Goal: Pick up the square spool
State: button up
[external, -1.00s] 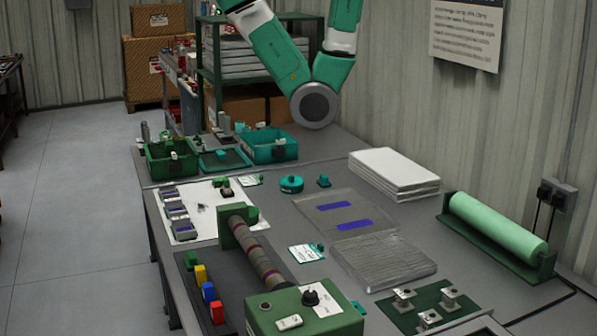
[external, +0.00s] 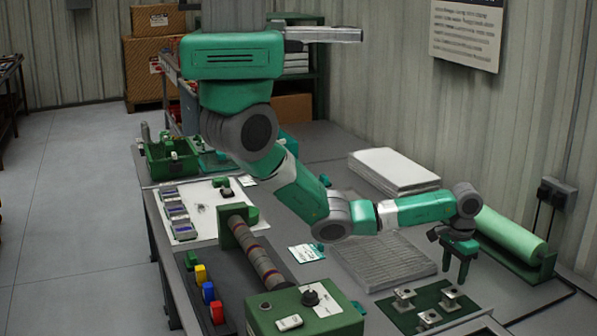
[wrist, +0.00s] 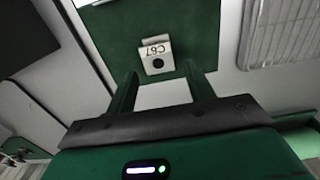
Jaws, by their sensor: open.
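A pale square-topped spool (wrist: 158,62) with a dark round hole and a tag reading C67 stands on a green mat (wrist: 105,22) in the wrist view. My gripper (wrist: 160,78) is open and empty, its two fingers pointing toward this spool, which shows just beyond and between the tips. In the external view several small metal spools stand on the green mat (external: 417,301) at the front right: one at left (external: 403,298), one at back right (external: 450,292) and one in front (external: 430,317). My gripper (external: 456,276) hangs above the back right one, fingers down. Their exact shapes are too small to tell.
A green roller (external: 510,238) in its holder stands right of my gripper. A green box with a knob (external: 290,312) and a striped roll (external: 258,255) stand further left. White sheets (external: 395,170) are stacked behind.

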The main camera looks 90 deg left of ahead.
aim_at(453, 291)
jog(key=shift+w+d+f+b, duration=0.15)
jog(key=shift+f+b, duration=0.7)
jog(key=shift+f, duration=1.1)
jog(key=shift+w+f+b, duration=0.1)
jog(key=shift+f+b, duration=0.7)
jog(key=shift+f, duration=1.1)
jog(key=shift+r, duration=0.1)
jog(key=c, duration=0.8)
